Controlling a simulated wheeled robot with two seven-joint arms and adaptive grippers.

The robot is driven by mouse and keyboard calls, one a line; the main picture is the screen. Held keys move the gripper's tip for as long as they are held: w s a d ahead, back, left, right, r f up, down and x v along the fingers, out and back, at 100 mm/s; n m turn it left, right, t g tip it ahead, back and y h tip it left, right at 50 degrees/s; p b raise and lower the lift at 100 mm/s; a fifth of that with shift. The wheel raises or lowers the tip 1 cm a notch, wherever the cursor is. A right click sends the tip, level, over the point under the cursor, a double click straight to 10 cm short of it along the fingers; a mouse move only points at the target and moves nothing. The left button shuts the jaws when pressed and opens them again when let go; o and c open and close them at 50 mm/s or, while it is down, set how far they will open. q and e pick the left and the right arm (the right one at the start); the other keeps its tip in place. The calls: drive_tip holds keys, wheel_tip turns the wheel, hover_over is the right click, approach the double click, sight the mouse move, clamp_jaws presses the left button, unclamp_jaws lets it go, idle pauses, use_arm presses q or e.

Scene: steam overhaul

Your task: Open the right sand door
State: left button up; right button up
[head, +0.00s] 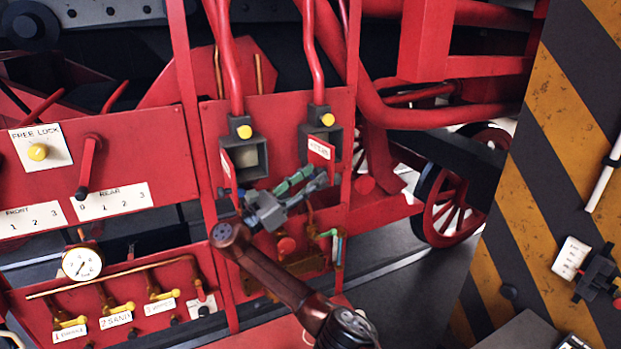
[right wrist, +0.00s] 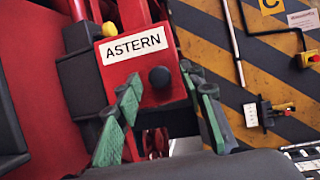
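The right sand door (head: 319,149) is a small red panel with a white label, on a dark box under a yellow knob. The right wrist view shows it close up, marked ASTERN (right wrist: 135,44), with a black round knob (right wrist: 160,77). It looks angled to its box; I cannot tell if it is ajar. My right gripper (head: 305,181) is at its lower edge, its green-padded fingers (right wrist: 165,118) open on either side below the knob, apparently not touching it. The left sand door (head: 227,168) stands swung out beside its open box (head: 250,157). My left gripper is not seen.
Red pipes (head: 313,60) drop to both boxes. Levers, a gauge (head: 82,263) and small yellow valves (head: 116,308) are at left. A red spoked wheel (head: 452,207) and a striped wall (head: 560,150) stand at right. Open floor shows below the wheel.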

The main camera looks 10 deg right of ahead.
drive_tip(key=shift+a, duration=0.15)
drive_tip(key=v, duration=1.2)
